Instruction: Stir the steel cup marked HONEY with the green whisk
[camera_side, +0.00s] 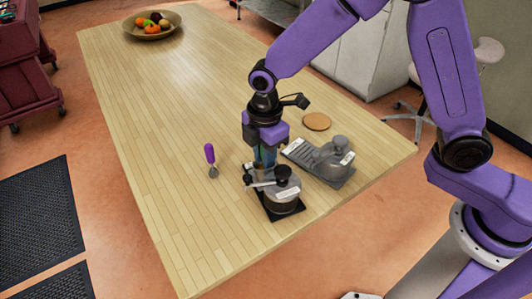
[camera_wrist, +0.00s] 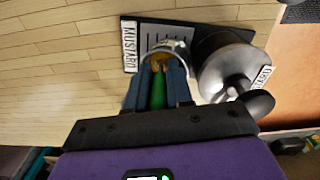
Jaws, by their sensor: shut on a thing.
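My gripper (camera_wrist: 157,88) is shut on the green whisk (camera_wrist: 157,98), whose green handle shows between the fingers in the wrist view. A round steel cup rim (camera_wrist: 180,47) with amber-brown contents (camera_wrist: 160,60) shows just past the fingertips. The whisk's lower end is at this opening in the picture; its depth inside is hidden. I cannot read HONEY on the cup. In the side view my gripper (camera_side: 265,160) points down beside a black-knobbed steel pot (camera_side: 283,198) and hides most of the cup.
A black tray (camera_wrist: 130,62) labelled MUSTARD and a steel lidded pot (camera_wrist: 222,70) lie close by. A grey pot (camera_side: 325,163) stands right of my gripper. A round coaster (camera_side: 317,121) and a fruit bowl (camera_side: 150,34) are farther back.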

